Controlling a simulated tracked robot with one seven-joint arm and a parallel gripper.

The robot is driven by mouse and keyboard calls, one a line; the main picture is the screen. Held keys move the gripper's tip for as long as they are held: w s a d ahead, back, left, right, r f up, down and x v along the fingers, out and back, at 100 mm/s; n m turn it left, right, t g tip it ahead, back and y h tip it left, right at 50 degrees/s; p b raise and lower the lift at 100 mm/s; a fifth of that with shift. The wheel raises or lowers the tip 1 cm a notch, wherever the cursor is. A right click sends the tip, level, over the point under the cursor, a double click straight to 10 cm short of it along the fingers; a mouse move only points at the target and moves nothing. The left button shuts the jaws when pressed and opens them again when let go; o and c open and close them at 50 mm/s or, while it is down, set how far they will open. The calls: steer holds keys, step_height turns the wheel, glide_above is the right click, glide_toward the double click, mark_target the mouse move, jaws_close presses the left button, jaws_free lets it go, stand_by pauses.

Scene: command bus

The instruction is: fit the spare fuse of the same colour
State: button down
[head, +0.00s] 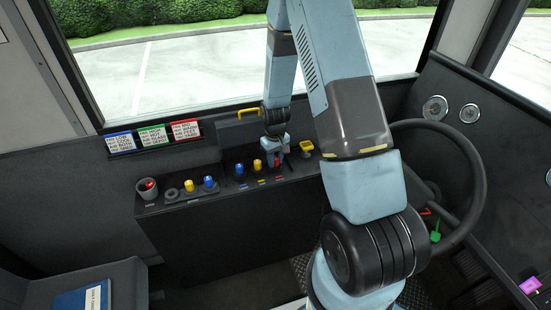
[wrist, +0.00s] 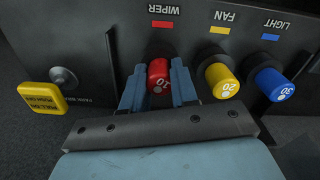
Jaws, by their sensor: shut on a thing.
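My gripper (wrist: 159,85) is shut on a red fuse (wrist: 160,74) marked 10, at the WIPER position below the red label (wrist: 163,24). Whether the fuse is fully seated cannot be told, as the fingers cover its sides. In the head view my gripper (head: 275,155) is over the right part of the console. A yellow fuse (wrist: 221,79) stands at FAN and a blue fuse (wrist: 272,85) marked 30 at LIGHT. Farther left on the console are a yellow spare (head: 189,186), a blue spare (head: 208,182) and an empty dark ring (head: 172,194).
A grey cup (head: 147,192) at the console's left end holds something red. A yellow knob (wrist: 42,97) is beside the WIPER position. A yellow handle (head: 248,112) is behind my gripper. The steering wheel (head: 475,200) is at the right.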

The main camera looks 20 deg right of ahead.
steer(key=c, duration=0.8)
jaws_free()
steer(key=shift+r, duration=0.5)
step_height(320, 180, up, 2)
steer(key=shift+r, duration=0.15)
steer(key=shift+s+r, duration=1.6)
steer(key=shift+s, duration=0.75)
steer(key=shift+s+r, duration=1.6)
steer(key=shift+s, duration=0.7)
steer(key=shift+s+r, duration=1.6)
steer(key=shift+s, duration=0.75)
